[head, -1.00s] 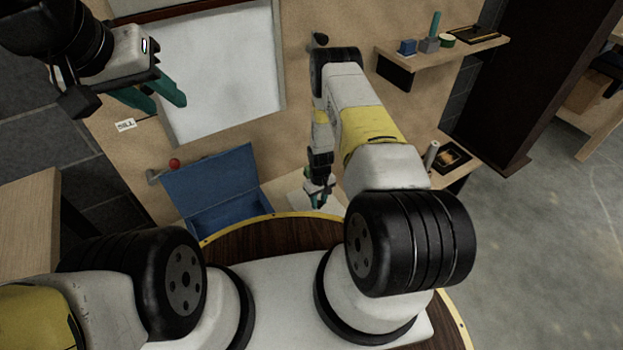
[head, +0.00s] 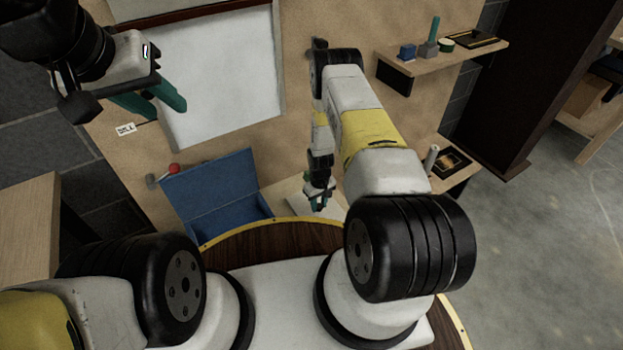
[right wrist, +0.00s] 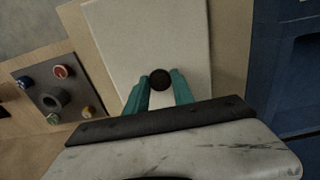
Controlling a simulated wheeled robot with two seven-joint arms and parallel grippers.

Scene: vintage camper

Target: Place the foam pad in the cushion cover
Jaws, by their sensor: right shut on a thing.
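A pale flat slab, apparently the foam pad (right wrist: 181,40), lies under my right gripper. A dark round knob (right wrist: 160,78) stands on it. My right gripper (right wrist: 161,84) has its teal fingers on either side of the knob and is shut on it. In the head view the right gripper (head: 318,200) is small and hides part of the pale pad (head: 335,207). The blue open cover (head: 223,188), box-like with a raised flap, is left of it; its blue side shows at the right of the right wrist view (right wrist: 285,100). My left gripper (head: 165,106) is open and empty, high at the left.
A round dark wooden surface with a yellow edge (head: 300,232) is in front. Wall shelves (head: 455,55) at the right hold small items. A red knob (head: 173,168) is beside the cover. A plate with coloured caps (right wrist: 60,98) lies left of the pad.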

